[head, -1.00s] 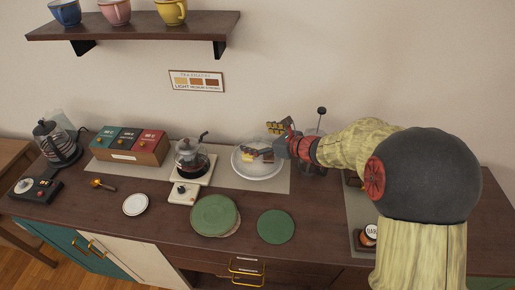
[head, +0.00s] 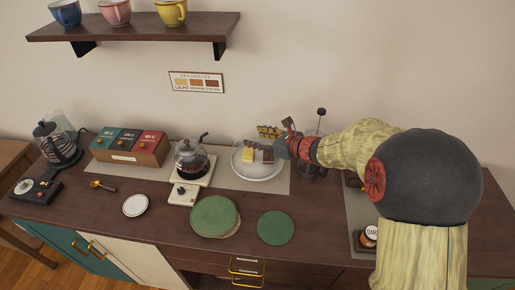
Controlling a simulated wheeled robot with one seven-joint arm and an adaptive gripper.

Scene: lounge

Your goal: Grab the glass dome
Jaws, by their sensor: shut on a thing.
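A round pale plate (head: 242,171) stands on the counter right of the coffee pot. A yellow cake piece (head: 248,154) and a dark brown piece (head: 268,155) show on it. My gripper (head: 270,137) reaches in from the right, above the back of the plate, and is shut. The clear glass dome is hard to make out against the plate and wall; its outline and the point of contact with my fingers do not show clearly. My wrist covers part of the area right of the plate.
A glass press with a black knob (head: 321,111) stands close behind my wrist. A glass coffee pot (head: 190,157) sits left of the plate. Green plates (head: 214,215) and a green disc (head: 275,227) lie in front. A shelf with cups (head: 135,27) hangs above.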

